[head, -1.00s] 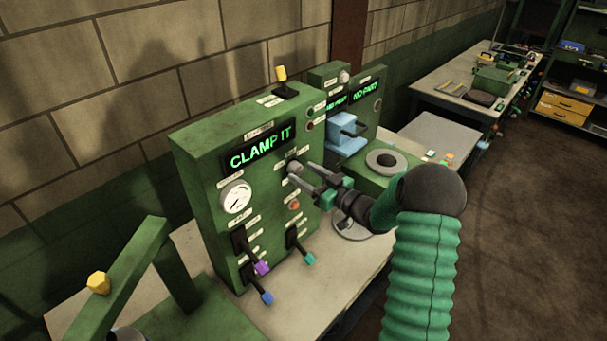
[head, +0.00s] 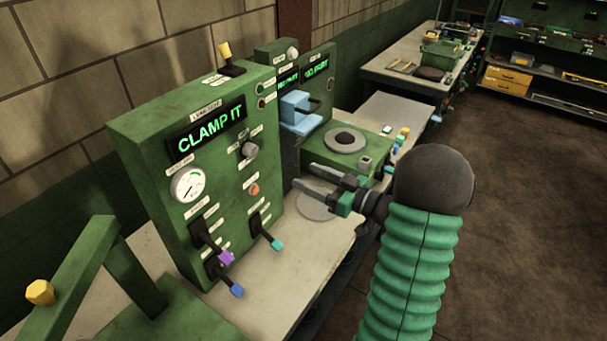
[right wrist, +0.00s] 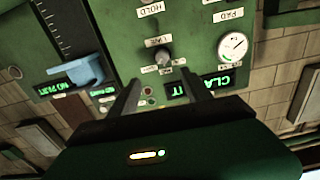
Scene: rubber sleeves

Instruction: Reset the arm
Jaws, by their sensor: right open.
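My right gripper (head: 322,182) is open and empty in the head view. It stands to the right of the green control panel (head: 150,150), apart from its grey knob (head: 250,149). My right arm (head: 412,260) has a green ribbed sleeve. In the right wrist view the two dark fingers (right wrist: 160,95) are spread below the grey knob (right wrist: 163,58), with nothing between them. The panel's display (head: 207,132) reads "CLAMP IT". My left gripper is not in view.
Purple, blue and teal levers (head: 277,244) stick out low on the panel. A gauge (head: 187,184) sits at its left. A second green machine with a blue block (head: 299,112) stands behind. A green frame with a yellow knob (head: 40,292) stands at front left. Table surface (head: 285,285) at front is bare.

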